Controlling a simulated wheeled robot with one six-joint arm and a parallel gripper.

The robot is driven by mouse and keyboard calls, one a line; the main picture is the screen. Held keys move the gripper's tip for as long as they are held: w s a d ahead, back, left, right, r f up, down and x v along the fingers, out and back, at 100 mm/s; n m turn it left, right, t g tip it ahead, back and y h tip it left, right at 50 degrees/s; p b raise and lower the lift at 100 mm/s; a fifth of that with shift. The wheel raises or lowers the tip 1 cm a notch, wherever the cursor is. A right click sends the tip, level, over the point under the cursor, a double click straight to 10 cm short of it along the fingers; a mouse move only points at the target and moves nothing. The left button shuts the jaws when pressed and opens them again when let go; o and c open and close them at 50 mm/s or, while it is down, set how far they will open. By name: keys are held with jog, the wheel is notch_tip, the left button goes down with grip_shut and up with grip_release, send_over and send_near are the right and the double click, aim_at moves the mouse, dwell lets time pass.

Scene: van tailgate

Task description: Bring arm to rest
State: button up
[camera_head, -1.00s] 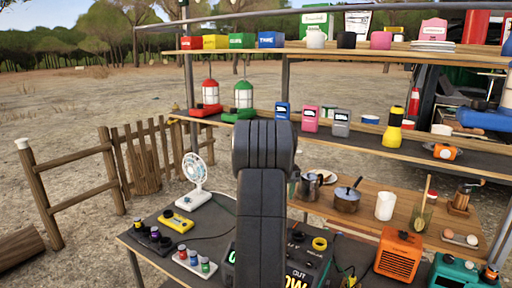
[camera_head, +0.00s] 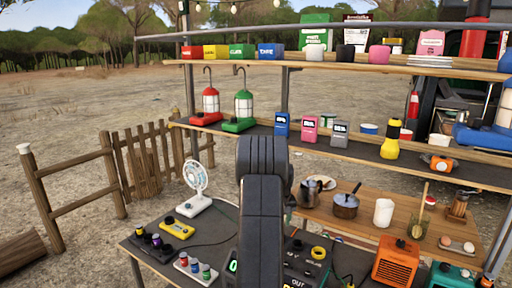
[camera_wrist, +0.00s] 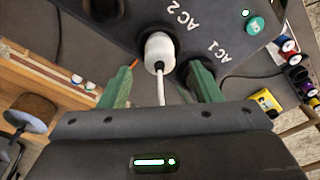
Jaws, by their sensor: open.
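My gripper (camera_wrist: 162,72) shows in the wrist view, its two green fingers apart. A white plug (camera_wrist: 159,48) with a white cable sits at the socket marked AC 2 on the dark power station (camera_wrist: 215,25). The plug and cable lie between the fingers, with visible gaps on both sides. The neighbouring socket, AC 1, is partly behind the right finger. In the head view my raised arm stands in the middle and hides my gripper and much of the power station (camera_head: 303,262).
The dark front table holds a white fan (camera_head: 197,190), a yellow meter (camera_head: 178,228) and an orange heater box (camera_head: 397,262). A wooden counter (camera_head: 330,215) carries pots and a white cup (camera_head: 383,212). Loaded shelves (camera_head: 350,145) stand behind. Open ground lies left, beyond a fence (camera_head: 140,160).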

notch_tip(320, 180, up, 3)
jog(key=shift+r+p, duration=0.15)
jog(key=shift+p, duration=0.65)
jog(key=shift+s+d+r, duration=0.1)
jog(key=shift+s+d, duration=0.1)
jog(key=shift+s, duration=0.05)
jog(key=s+d, duration=0.3)
jog(key=s, duration=0.4)
